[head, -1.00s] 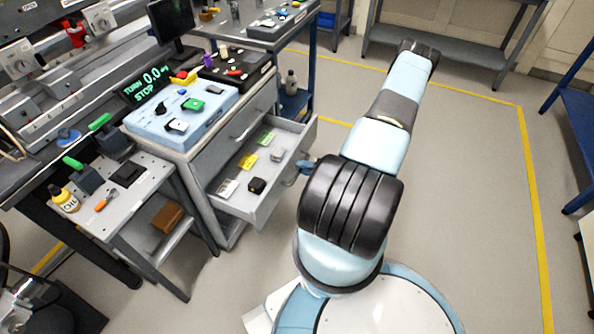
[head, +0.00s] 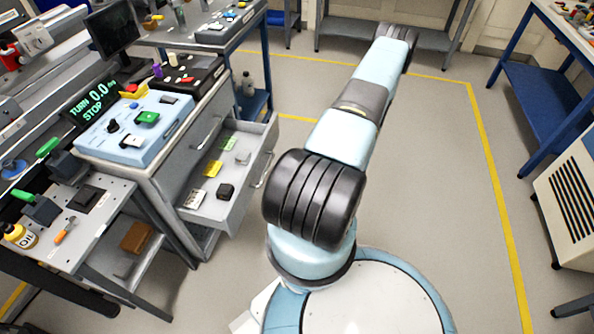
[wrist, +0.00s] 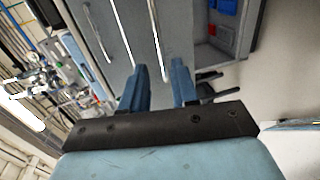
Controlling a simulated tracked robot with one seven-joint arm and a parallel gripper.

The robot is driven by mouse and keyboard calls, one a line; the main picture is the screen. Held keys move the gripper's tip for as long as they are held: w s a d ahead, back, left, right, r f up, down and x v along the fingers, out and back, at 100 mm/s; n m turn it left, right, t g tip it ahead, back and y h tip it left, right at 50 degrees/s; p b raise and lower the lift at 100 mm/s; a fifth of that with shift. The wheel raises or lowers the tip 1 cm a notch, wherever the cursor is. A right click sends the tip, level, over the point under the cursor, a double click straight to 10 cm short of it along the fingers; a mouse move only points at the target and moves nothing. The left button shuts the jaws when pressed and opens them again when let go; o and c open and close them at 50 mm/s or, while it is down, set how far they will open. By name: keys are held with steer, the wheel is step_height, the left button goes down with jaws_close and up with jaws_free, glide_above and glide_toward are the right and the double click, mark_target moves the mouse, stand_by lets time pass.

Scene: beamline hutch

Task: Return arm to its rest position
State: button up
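My arm reaches up and away from its base in the head view, with its upper joint near the top. My gripper does not show there; it is hidden behind the arm. In the wrist view my gripper (wrist: 160,80) has two blue fingers standing apart, with a gap between them and nothing held. Beyond the fingers is a grey cabinet front with long bright handles.
An open drawer (head: 240,207) with several small items juts out left of my arm. The tool bench (head: 100,232) and light-blue box (head: 155,101) stand further left. A blue table (head: 545,95) and white vented unit (head: 570,205) stand right. Floor right of my arm is clear.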

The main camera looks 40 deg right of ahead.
stand_by(0.4)
steer(key=w+a+r+n+g, duration=0.35)
steer(key=r+n, duration=0.45)
steer(key=r, duration=0.4)
steer(key=w+a+r+n+g+y, duration=0.15)
steer(key=a+r+n+g, duration=0.25)
steer(key=r+n, duration=0.55)
steer(key=w+a+r+n+g+h, duration=0.1)
steer(key=w+a+r+n+g, duration=0.25)
steer(key=r+n, duration=0.65)
steer(key=s+a+r+n+g+h, duration=0.1)
steer(key=s+a+r+n+h, duration=0.2)
steer(key=a+r+n, duration=0.5)
steer(key=s+a+r+n+h, duration=0.1)
steer(key=s+a+r+h, duration=0.2)
steer(key=r, duration=0.8)
steer(key=s+a+r+n+t+h, duration=0.3)
steer(key=s+a+r+n+t, duration=0.1)
steer(key=s+r+n, duration=0.7)
steer(key=shift+s+a+t, duration=0.3)
steer(key=shift+s, duration=0.15)
stand_by(1.0)
